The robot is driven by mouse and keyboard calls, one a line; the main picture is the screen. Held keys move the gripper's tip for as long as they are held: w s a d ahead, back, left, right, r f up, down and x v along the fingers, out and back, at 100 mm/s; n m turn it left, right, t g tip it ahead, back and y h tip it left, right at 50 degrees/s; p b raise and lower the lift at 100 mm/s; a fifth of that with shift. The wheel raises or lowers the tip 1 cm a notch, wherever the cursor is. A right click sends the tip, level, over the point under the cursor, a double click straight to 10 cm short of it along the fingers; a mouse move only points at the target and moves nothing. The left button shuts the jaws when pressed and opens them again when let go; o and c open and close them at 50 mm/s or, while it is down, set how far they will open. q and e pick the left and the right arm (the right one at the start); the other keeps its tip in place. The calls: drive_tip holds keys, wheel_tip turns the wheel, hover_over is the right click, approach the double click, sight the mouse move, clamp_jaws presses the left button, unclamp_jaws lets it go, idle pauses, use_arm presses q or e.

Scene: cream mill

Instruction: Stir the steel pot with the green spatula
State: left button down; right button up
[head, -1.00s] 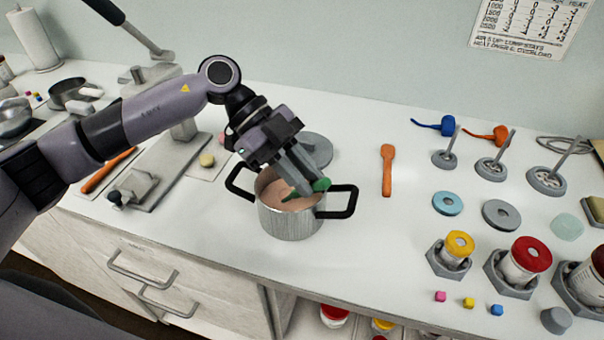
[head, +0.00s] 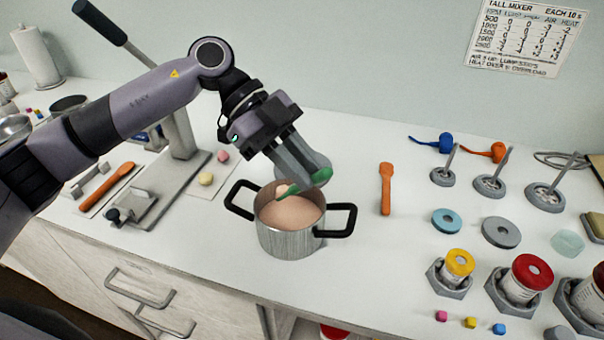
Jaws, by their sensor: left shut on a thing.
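The steel pot (head: 289,243) stands on the white counter with its two black handles out to the sides. It holds a smooth pinkish-beige mass (head: 291,213). My left gripper (head: 305,178) is above the pot's back rim, shut on the green spatula (head: 318,177). The spatula lies slanted across the fingertips, its lower left end over or at the pinkish mass near the back of the pot; I cannot tell whether it touches. My right gripper is not in view.
An orange spatula (head: 385,188) lies right of the pot. Further right are stands with rods (head: 489,184), discs (head: 501,232) and lidded jars (head: 526,275). A grey lever press (head: 181,170) stands to the left. A grey round lid (head: 318,160) lies behind the pot. The counter before the orange spatula is clear.

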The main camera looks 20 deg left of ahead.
use_arm(q)
drive_tip(key=shift+r, duration=2.15)
